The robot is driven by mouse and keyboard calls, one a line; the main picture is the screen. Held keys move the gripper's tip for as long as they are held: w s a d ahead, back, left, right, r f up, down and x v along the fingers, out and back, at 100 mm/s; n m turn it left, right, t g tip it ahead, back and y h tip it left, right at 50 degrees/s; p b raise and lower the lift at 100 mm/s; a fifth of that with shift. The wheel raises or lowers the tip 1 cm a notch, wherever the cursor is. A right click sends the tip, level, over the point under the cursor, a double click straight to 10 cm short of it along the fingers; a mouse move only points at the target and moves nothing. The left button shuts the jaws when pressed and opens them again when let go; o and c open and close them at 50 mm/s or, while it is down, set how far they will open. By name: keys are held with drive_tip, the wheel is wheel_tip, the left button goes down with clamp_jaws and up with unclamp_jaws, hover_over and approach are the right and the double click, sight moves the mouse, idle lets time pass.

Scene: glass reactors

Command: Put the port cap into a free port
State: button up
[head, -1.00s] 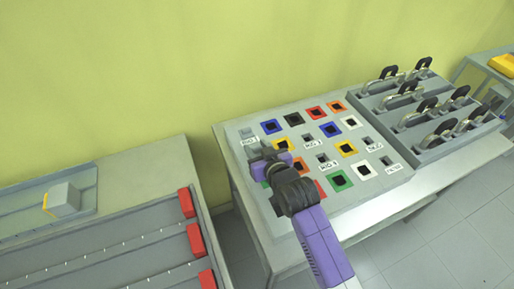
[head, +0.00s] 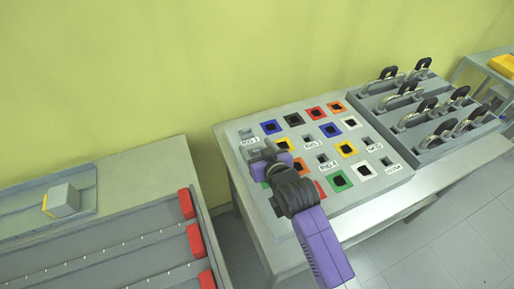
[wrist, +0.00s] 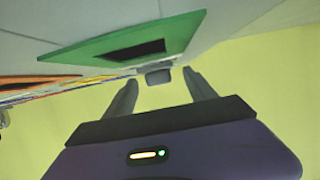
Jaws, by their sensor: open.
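The port panel (head: 235,190) is a sloped grey board with several coloured square ports, each with a dark square hole, and several small labelled slots. A small grey block, which looks like the port cap (head: 246,135), stands at the labelled slot in the panel's upper left corner. My gripper (head: 258,151) is low over the panel's left side, just nearer than that block. In the wrist view its two fingers are apart with nothing gripped. A small grey block (wrist: 158,76) shows between and beyond the fingertips, against the panel. A green port (wrist: 135,50) with an empty dark hole lies close above.
My forearm hides some ports at the panel's lower left. A grey rack with several black-handled levers (head: 425,110) stands to the right of the panel. A bench with red blocks (head: 195,240) is at the left, with a gap between it and the panel table.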

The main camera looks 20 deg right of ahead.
drive_tip(key=v, duration=0.7)
drive_tip(key=shift+s+r, duration=0.1)
drive_tip(key=shift+s, duration=0.3)
wheel_tip(320, 180, up, 8)
drive_tip(key=p, duration=0.7)
idle(0.3)
